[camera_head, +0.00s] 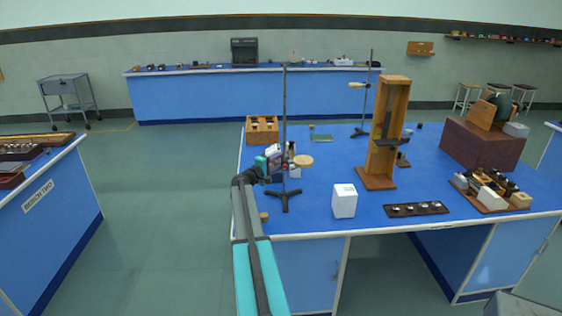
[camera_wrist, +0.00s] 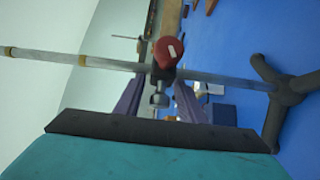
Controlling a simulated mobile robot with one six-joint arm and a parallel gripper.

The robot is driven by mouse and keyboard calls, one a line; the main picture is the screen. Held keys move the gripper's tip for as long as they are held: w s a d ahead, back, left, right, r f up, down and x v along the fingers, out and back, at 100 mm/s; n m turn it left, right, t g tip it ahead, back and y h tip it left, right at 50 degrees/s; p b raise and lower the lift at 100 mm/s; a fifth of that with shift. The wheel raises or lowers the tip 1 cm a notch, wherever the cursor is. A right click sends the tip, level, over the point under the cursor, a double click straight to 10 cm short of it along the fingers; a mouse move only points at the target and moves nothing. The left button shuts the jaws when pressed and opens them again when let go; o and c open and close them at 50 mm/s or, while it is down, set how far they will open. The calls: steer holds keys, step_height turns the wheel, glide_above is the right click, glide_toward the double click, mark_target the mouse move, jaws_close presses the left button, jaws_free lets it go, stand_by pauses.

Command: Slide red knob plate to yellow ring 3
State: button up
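A retort stand rod (camera_head: 285,110) rises from a dark tripod base (camera_head: 284,198) near the bench's left front. In the wrist view the rod (camera_wrist: 110,64) runs sideways, its base (camera_wrist: 272,90) at right. A red knob (camera_wrist: 167,50) with a small clamp body sits on the rod. Yellow rings (camera_wrist: 82,61) mark the rod to the knob's left; I cannot tell which is ring 3. A round tan plate (camera_head: 303,161) shows beside the rod. My gripper (camera_wrist: 159,103), also in the head view (camera_head: 274,160), is open, its fingers either side of the clamp's metal screw. Contact cannot be told.
A tall wooden frame (camera_head: 375,180), a white box (camera_head: 344,201) and a dark tray (camera_head: 416,209) stand to the right on the blue bench (camera_head: 315,218). A wooden rack (camera_head: 262,130) stands behind the rod. A second stand (camera_head: 367,95) is farther back.

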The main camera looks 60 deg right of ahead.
steer(key=shift+c, duration=0.2)
jaws_close()
steer(key=shift+a, duration=0.3)
step_height(320, 180, up, 20)
steer(key=b, duration=0.4)
steer(key=shift+d, duration=0.3)
steer(key=shift+o, duration=0.2)
jaws_free()
